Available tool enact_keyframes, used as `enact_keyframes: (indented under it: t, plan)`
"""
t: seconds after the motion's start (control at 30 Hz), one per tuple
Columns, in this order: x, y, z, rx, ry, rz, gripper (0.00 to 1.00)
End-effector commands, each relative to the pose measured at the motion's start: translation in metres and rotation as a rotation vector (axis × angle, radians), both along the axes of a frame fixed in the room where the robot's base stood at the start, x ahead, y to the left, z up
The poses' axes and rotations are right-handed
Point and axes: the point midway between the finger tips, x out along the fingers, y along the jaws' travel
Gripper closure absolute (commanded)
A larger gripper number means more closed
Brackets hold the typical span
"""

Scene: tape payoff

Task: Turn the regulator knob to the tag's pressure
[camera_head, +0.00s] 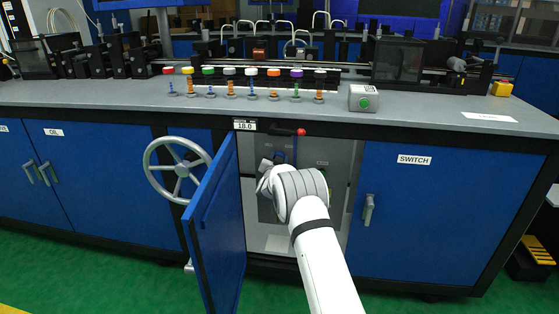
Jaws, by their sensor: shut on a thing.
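My white arm reaches into the open cabinet bay from below right. My gripper (266,176) is inside the bay, at its back panel, shut on what appears to be the regulator knob. The wrist hides most of the knob and the fingertips, so the knob's setting cannot be read. A small white tag (245,126) on the bench edge above the bay reads 18.0. No gauge face can be made out.
The blue cabinet door (214,232) stands open left of my arm. A grey handwheel (178,169) is beside it. A lever with a red knob (301,132) is above the bay. The SWITCH door (405,215) is shut at right. Several coloured knobs stand on the bench.

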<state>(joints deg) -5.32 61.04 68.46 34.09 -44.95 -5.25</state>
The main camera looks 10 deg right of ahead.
Motion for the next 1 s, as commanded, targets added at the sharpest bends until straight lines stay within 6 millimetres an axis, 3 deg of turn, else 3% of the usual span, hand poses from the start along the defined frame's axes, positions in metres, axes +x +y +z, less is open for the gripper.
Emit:
enact_keyframes:
  t: [0.1, 0.13, 0.37, 0.73, 1.0]
  plan:
    - [-0.001, -0.001, -0.003, 0.001, 0.006, -0.001, 0.83]
    - [-0.001, -0.001, -0.003, 0.001, 0.006, -0.001, 0.58]
    - [0.0, -0.001, -0.002, -0.001, 0.004, -0.001, 0.4]
    - [-0.006, 0.002, 0.0, -0.001, 0.004, 0.0, 0.39]
    - [-0.041, 0.013, 0.001, -0.002, 0.005, 0.0, 0.39]
